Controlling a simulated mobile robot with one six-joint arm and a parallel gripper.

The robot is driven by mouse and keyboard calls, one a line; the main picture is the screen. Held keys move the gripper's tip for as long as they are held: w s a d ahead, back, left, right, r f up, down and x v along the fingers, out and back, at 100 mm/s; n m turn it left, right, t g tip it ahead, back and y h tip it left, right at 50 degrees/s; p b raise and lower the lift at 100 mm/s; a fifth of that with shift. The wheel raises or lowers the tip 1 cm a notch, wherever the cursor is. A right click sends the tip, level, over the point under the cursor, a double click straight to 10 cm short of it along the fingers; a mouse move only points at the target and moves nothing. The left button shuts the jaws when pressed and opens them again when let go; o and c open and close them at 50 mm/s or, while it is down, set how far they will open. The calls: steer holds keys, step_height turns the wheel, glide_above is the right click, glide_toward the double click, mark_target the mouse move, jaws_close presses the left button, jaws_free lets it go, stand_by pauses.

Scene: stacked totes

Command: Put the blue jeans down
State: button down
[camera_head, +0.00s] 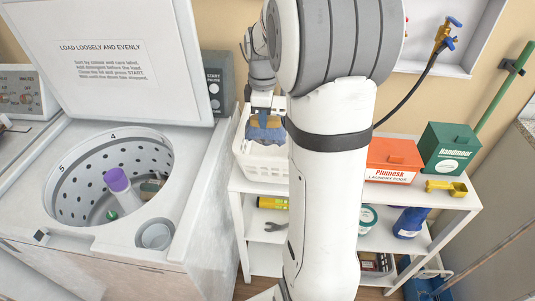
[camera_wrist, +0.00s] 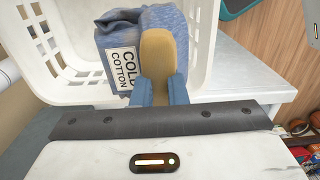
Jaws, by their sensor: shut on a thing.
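The blue jeans (camera_wrist: 195,30) are a folded blue bundle with a white "COLD COTTON" label (camera_wrist: 123,65). In the head view the jeans (camera_head: 266,134) show at the mouth of the white slotted basket (camera_head: 265,165), under my gripper (camera_head: 264,120). In the wrist view my gripper (camera_wrist: 158,50) is shut on the jeans, with a tan finger pad against them. The basket (camera_wrist: 75,88) has its slotted walls around them. I cannot tell whether the jeans touch its floor. Their underside is hidden.
The basket stands on a white shelf unit (camera_head: 435,197). An orange box (camera_head: 392,154) and a green box (camera_head: 449,150) stand farther right on it. An open top-loading washer (camera_head: 190,205) with its lid (camera_head: 115,60) raised is at left. My arm hides the shelf's middle.

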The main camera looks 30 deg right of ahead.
mark_target(267, 144)
steer(key=f, duration=0.4)
steer(key=shift+s+d+f, duration=0.1)
steer(key=shift+d+f, duration=0.1)
steer(key=shift+d, duration=0.15)
steer(key=shift+d+f+p, duration=0.1)
steer(key=shift+f+p, duration=0.2)
steer(key=shift+f, duration=2.05)
steer(key=shift+s, duration=0.1)
steer(key=shift+f+b, duration=0.35)
steer(key=shift+f, duration=0.05)
steer(key=shift+f, duration=0.2)
steer(key=c, duration=1.5)
jaws_free()
steer(key=shift+o, duration=0.2)
